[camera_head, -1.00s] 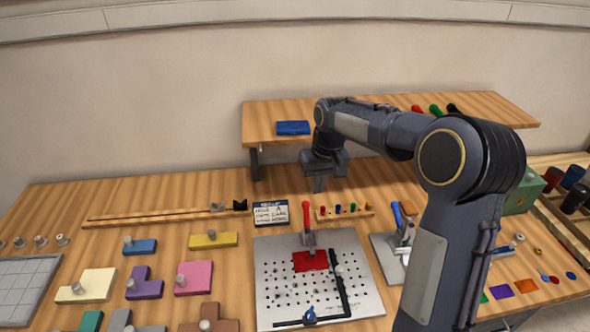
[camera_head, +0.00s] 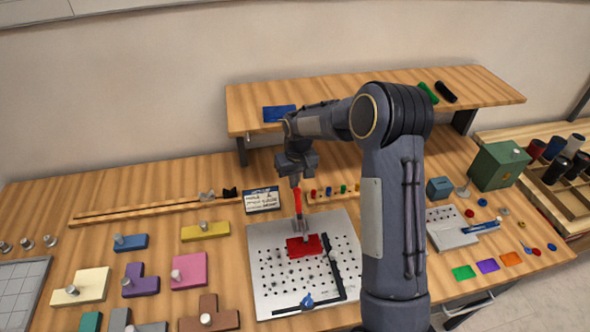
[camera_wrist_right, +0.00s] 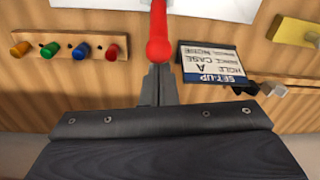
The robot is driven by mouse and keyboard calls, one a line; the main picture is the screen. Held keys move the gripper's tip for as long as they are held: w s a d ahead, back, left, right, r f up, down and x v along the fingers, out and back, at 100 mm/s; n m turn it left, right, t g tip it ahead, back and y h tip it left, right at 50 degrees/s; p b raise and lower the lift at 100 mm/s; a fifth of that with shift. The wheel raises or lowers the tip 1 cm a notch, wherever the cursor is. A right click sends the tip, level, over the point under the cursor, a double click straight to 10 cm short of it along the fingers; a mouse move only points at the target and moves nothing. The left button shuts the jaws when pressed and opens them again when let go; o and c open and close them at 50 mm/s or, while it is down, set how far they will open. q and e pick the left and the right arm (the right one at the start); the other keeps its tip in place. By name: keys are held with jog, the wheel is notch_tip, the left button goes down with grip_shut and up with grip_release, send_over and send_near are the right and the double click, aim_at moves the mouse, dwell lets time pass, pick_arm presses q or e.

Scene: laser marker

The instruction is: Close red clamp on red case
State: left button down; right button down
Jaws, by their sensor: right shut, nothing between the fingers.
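The red clamp's handle (camera_head: 298,203) stands upright on the perforated metal plate (camera_head: 265,285). The clamp's metal body (camera_head: 302,240) is at the red case (camera_head: 314,246), which lies flat on the plate. My right gripper (camera_head: 295,181) is shut and empty, with its fingertips at the top of the red handle. In the right wrist view, the red handle (camera_wrist_right: 158,40) is directly in front of the shut fingers (camera_wrist_right: 158,86). I cannot tell whether they touch it. My left gripper is not in view.
A set-up sign (camera_head: 262,200) and a wooden rack with coloured pegs (camera_head: 330,192) stand behind the plate. A raised shelf (camera_head: 350,105) is at the back. Coloured blocks, including a pink one (camera_head: 189,271), lie to the left. My right arm hides part of the table.

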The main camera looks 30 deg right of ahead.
aim_at(296, 191)
jog(key=shift+f, duration=0.15)
jog(key=s+t+b, duration=0.1)
jog(key=b, duration=0.2)
jog(key=s+t+b, duration=0.1)
jog(key=b, duration=0.3)
jog(key=s+a+r+t+h+b, duration=0.1)
jog(key=t+b, duration=0.1)
jog(key=b, duration=0.1)
jog(key=shift+s, duration=0.4)
jog(key=shift+s+a+r+b, duration=0.15)
jog(key=shift+s+r+b, duration=0.2)
jog(key=shift+s, duration=0.2)
